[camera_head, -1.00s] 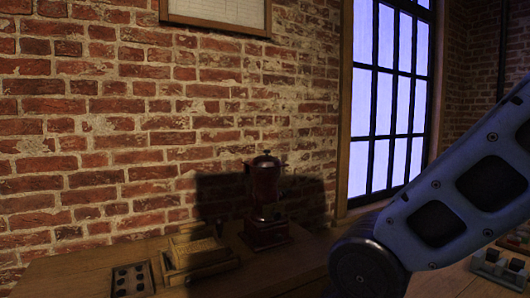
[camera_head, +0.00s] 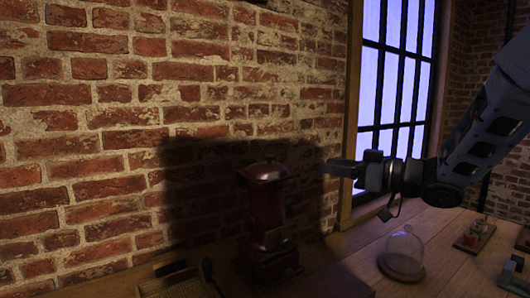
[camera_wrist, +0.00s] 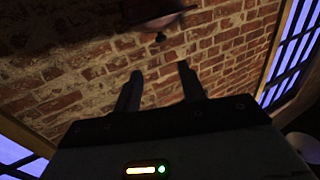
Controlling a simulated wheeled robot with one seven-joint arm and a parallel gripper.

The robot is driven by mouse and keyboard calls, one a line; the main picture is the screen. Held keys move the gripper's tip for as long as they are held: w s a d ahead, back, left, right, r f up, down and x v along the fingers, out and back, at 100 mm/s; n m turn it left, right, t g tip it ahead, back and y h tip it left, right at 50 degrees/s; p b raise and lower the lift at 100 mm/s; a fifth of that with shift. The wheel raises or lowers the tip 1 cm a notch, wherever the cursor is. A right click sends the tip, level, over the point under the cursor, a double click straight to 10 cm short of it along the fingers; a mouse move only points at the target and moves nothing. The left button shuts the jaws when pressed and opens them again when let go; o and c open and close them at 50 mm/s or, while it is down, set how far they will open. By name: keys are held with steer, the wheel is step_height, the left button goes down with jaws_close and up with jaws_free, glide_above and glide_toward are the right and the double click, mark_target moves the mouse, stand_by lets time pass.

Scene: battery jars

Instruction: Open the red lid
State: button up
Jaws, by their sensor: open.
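The red lid (camera_head: 264,170) sits on top of a dark red, upright jar-like body (camera_head: 268,222) near the brick wall, and looks closed. In the wrist view the lid (camera_wrist: 155,16) shows upside down at the top edge, with its small dark knob (camera_wrist: 160,37) hanging toward the space between my fingers. My gripper (camera_head: 338,168) is to the right of the lid, at about its height in the picture, and apart from it. In the wrist view my gripper (camera_wrist: 158,82) has its two fingers spread with nothing between them.
A glass dome on a round wooden base (camera_head: 402,268) stands on the table right of the red body. Small boards with parts (camera_head: 474,236) lie further right. A wooden piece (camera_head: 170,283) is at the lower left. The brick wall (camera_head: 110,150) is close behind.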

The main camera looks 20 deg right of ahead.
mark_target(273, 157)
steer(key=p+x, duration=0.4)
steer(key=x, duration=1.3)
steer(key=shift+a, duration=0.2)
steer(key=shift+c, duration=0.2)
steer(key=shift+r, duration=0.1)
jaws_close()
